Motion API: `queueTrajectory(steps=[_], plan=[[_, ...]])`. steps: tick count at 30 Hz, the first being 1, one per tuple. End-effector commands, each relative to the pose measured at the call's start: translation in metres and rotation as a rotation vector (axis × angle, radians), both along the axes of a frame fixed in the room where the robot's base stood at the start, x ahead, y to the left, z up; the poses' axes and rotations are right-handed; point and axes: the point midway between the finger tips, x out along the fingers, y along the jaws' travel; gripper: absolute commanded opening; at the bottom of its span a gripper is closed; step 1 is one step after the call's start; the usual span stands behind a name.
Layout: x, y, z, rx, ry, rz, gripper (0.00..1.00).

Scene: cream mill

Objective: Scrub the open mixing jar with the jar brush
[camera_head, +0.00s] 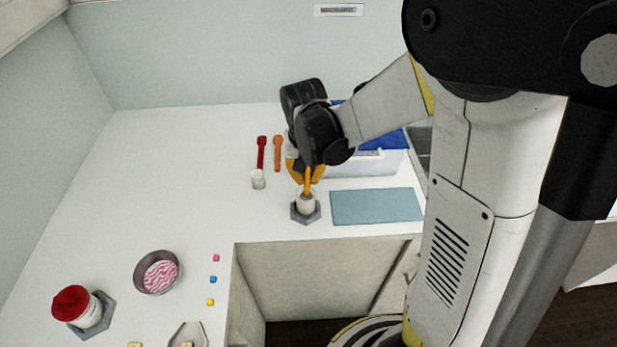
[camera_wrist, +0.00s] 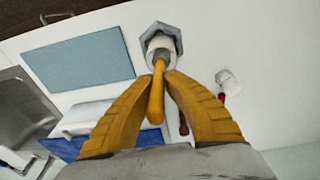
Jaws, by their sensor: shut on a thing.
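My gripper (camera_head: 306,174) is shut on the orange handle of the jar brush (camera_head: 308,184), pointing down at the counter. In the wrist view, the yellow fingers (camera_wrist: 165,82) close on the orange handle (camera_wrist: 156,98). The open mixing jar (camera_head: 306,204) is small and white and stands upright on a grey hexagonal base (camera_head: 296,216). The jar also shows in the wrist view (camera_wrist: 158,42). The brush's lower end is at the jar's mouth and appears to be inside it; the bristles are hidden.
A blue-green mat (camera_head: 376,206) lies right of the jar. A white bin (camera_head: 365,166) with blue parts stands behind it, near a sink (camera_head: 422,146). A small white cup (camera_head: 257,180), red spatula (camera_head: 262,152) and orange spatula (camera_head: 278,152) are left. A red-lidded jar (camera_head: 82,306) and bowl (camera_head: 142,270) stand front left.

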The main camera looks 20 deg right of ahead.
Motion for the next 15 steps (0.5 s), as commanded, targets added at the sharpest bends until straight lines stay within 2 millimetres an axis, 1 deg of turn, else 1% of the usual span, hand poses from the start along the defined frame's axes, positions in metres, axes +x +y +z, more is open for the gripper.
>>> queueTrajectory(steps=[6, 9, 15], plan=[[-0.005, 0.006, 0.013, -0.001, -0.002, 0.0, 0.0], [-0.008, 0.008, 0.016, 0.0, -0.001, 0.0, 0.0], [-0.009, 0.005, 0.01, 0.0, -0.001, -0.002, 0.0]])
